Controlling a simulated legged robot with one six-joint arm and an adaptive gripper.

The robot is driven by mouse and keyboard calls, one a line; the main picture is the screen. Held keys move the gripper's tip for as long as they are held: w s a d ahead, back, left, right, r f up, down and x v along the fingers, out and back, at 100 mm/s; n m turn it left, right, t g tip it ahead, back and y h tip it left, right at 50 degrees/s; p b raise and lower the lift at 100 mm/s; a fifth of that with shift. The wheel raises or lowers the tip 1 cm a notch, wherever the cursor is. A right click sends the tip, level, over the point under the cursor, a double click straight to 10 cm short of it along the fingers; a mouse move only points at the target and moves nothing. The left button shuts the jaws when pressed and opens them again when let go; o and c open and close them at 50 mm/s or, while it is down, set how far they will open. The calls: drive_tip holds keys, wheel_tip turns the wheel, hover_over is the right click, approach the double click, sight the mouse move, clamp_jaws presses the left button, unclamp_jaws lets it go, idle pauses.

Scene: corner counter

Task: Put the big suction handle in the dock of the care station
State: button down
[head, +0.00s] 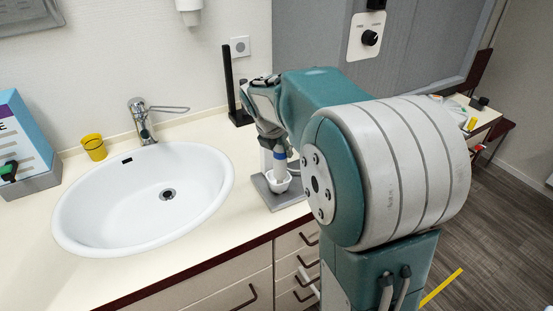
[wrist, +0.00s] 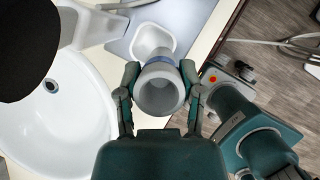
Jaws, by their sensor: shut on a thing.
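The big suction handle (wrist: 158,92) is a pale grey, hollow-ended cylinder with a blue ring, which also shows in the head view (head: 279,165). My gripper (wrist: 160,78) is shut on it, one finger on each side. In the head view the gripper (head: 272,133) points down and the handle is roughly upright. Its lower end is at the mouth of the white cup-like dock (head: 283,186), which also shows in the wrist view (wrist: 153,37). The dock stands on the grey base plate of the care station (head: 286,203). I cannot tell how deep the handle sits.
A white oval sink (head: 110,215) with a tap (head: 143,122) is left of the station. A yellow cup (head: 93,147) stands behind it. A black upright stand (head: 229,85) rises near the wall. The counter's front edge is close to the dock. A dark round shape (wrist: 28,50) blocks the wrist view's left.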

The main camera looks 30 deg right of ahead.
sight(279, 161)
drive_tip(key=shift+w+d+f, duration=0.2)
drive_tip(key=shift+w+f, duration=0.65)
drive_tip(key=shift+f, duration=0.15)
drive_tip(key=shift+w+f, duration=0.15)
drive_tip(key=shift+f, duration=1.55)
drive_tip(key=shift+f, duration=0.15)
drive_tip(key=shift+c, duration=1.1)
unclamp_jaws()
